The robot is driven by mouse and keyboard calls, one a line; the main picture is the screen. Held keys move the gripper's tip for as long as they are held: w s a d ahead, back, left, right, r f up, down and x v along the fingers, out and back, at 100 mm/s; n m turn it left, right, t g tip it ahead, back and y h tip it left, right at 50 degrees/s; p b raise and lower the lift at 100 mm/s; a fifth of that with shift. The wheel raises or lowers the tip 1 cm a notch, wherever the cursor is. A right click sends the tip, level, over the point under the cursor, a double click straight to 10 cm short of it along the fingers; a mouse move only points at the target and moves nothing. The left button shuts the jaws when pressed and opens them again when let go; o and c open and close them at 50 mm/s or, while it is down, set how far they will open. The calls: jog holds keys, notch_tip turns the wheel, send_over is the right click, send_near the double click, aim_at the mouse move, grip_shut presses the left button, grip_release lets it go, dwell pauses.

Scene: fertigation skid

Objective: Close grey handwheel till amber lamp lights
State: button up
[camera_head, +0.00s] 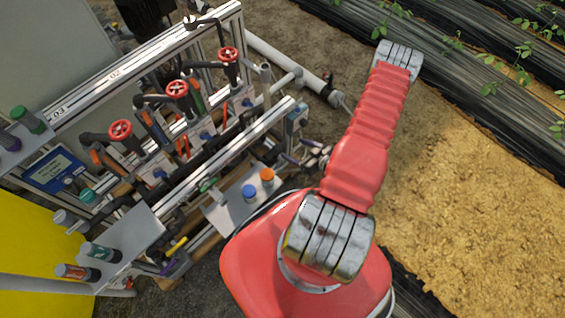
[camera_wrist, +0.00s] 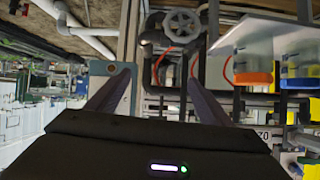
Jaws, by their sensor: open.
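In the wrist view, which looks upside down, a grey spoked handwheel (camera_wrist: 182,23) shows near the top, on dark pipework. My gripper (camera_wrist: 158,82) points toward the skid with its two dark fingers spread apart. Nothing is between the fingers, and the handwheel appears beyond and above their tips in the picture. I cannot pick out the grey handwheel or my gripper in the head view. I see no lit amber lamp that I can identify in either view.
The skid carries several red handwheels (camera_head: 177,89) on its rails. A pale shelf (camera_head: 222,214) holds a blue-capped bottle (camera_head: 249,191) and an orange-capped bottle (camera_head: 267,175). A white pipe (camera_head: 280,65) runs behind. Sandy ground (camera_head: 470,190) lies open at right.

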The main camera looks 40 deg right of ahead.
aim_at(283, 163)
jog(key=s+a+f+n+g, duration=0.1)
jog(key=s+a+f+g, duration=0.1)
jog(key=s, duration=0.4)
jog(key=shift+a+f+g, duration=0.3)
jog(key=shift+a+g, duration=0.25)
jog(key=shift+g, duration=0.05)
jog(key=shift+w, duration=0.15)
jog(key=x, duration=1.3)
jog(key=shift+w+d+f, duration=0.2)
jog(key=shift+f, duration=0.1)
jog(key=shift+c, duration=0.3)
jog(key=c, duration=1)
